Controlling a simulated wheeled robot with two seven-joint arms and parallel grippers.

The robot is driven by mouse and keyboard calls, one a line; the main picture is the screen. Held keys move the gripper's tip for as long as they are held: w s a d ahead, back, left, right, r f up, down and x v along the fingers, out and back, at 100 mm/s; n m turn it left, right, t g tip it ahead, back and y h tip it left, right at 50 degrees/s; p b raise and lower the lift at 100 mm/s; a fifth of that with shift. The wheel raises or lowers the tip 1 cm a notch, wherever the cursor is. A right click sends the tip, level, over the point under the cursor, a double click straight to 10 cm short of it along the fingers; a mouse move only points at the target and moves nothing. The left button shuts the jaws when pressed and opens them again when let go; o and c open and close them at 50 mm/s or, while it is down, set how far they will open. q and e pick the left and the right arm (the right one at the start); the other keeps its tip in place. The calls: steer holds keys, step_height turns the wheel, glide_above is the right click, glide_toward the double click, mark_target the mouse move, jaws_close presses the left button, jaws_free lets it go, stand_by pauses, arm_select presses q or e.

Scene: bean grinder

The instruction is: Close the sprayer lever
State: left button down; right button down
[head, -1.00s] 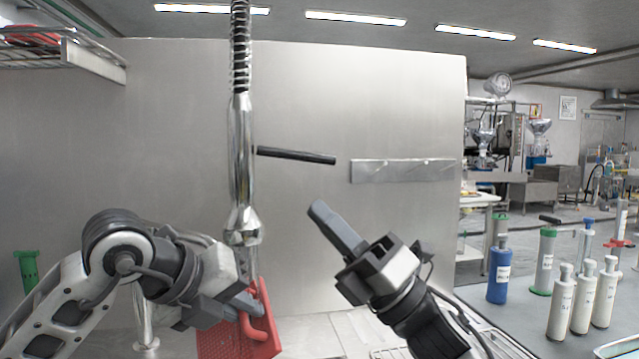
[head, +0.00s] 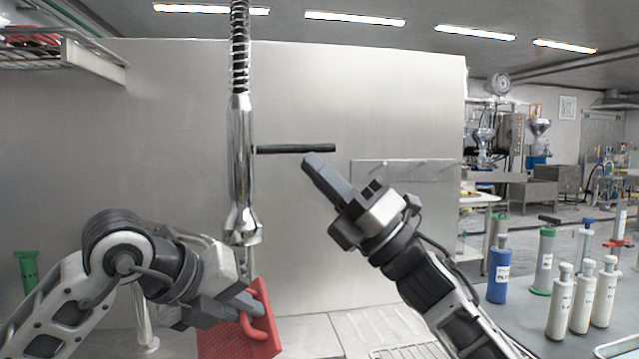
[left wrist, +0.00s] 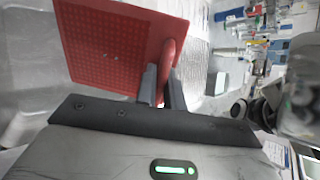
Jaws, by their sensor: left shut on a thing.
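The sprayer is a chrome vertical pipe (head: 241,165) with a spring hose above and a flared nozzle below. Its black lever (head: 285,149) sticks out to the right, about level. My right gripper (head: 313,162) has its fingertips just under the lever's outer end, touching or nearly touching it. Its fingers look like one block, so their opening cannot be told. My left gripper (head: 246,308) is shut on the handle of a red perforated tool (head: 262,345), below the nozzle. The left wrist view shows the red tool (left wrist: 115,45) with its handle between the fingers.
A metal splash wall (head: 400,100) stands behind the sprayer, with a metal strip on it. A wire shelf (head: 95,60) hangs upper left. A blue bottle (head: 498,275) and several white bottles (head: 561,305) stand on the right counter. A green item (head: 27,270) is at far left.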

arm_select(q)
steer(key=shift+r, duration=0.1)
arm_select(e)
steer(key=shift+d+r, duration=0.35)
steer(key=shift+r, duration=0.45)
steer(key=s+a+f+v, duration=0.1)
steer(key=v, duration=1.2)
steer(key=shift+s+f, duration=0.2)
steer(key=shift+f, duration=0.1)
arm_select(q)
steer(key=shift+a, duration=0.1)
arm_select(e)
steer(key=shift+f, duration=0.1)
